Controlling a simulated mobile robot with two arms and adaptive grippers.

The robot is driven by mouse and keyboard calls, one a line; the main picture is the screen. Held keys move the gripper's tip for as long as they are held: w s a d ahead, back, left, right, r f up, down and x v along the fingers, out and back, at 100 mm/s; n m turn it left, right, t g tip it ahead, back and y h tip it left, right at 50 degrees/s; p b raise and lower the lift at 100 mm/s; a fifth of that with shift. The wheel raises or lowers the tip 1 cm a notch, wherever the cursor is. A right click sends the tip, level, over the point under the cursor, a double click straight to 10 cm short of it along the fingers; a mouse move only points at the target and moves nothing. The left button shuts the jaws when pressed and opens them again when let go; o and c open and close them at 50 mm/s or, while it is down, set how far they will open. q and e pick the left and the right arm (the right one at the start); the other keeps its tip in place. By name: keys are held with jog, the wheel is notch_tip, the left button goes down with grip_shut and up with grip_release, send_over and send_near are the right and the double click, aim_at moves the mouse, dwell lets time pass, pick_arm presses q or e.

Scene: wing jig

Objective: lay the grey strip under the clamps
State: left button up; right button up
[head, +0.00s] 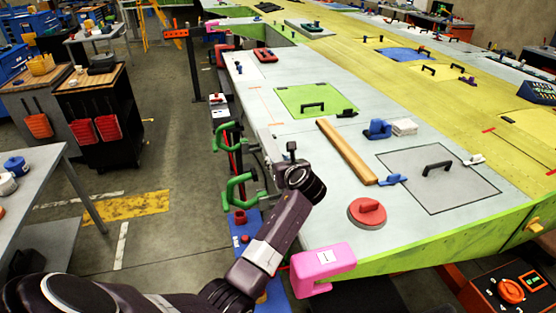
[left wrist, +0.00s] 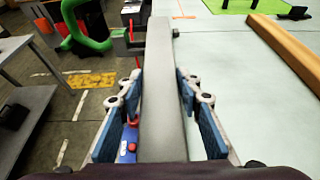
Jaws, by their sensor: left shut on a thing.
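The grey strip (left wrist: 162,90) runs lengthwise up the middle of the left wrist view, between the blue-padded fingers of my left gripper (left wrist: 160,112), which is shut on it. In the head view my left gripper (head: 297,172) is over the wing's left edge, just right of the nearer green clamp (head: 240,192). I cannot make out the strip clearly there. A second green clamp (head: 227,136) stands farther along the same edge. A green clamp also shows left of the strip's far end in the left wrist view (left wrist: 88,28). My right gripper is not in view.
The pale wing surface (head: 350,225) carries a wooden bar (head: 346,152), a red round-based handle (head: 367,212) and a blue tool (head: 378,129). A pink clamp (head: 322,268) sits on the near edge. A green panel (head: 315,98) lies farther back. The floor aisle is left of the wing.

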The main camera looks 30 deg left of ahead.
pick_arm(q)
jog(key=shift+s+f, duration=0.1)
jog(key=shift+f, duration=0.3)
jog(key=o, duration=1.2)
jog(key=shift+f, duration=0.15)
jog(key=shift+o, duration=0.5)
jog(key=b+v, duration=0.1)
jog(key=v, duration=0.5)
jog(key=r+b+v, duration=0.1)
jog(key=v, duration=0.5)
jog(key=shift+r, duration=0.2)
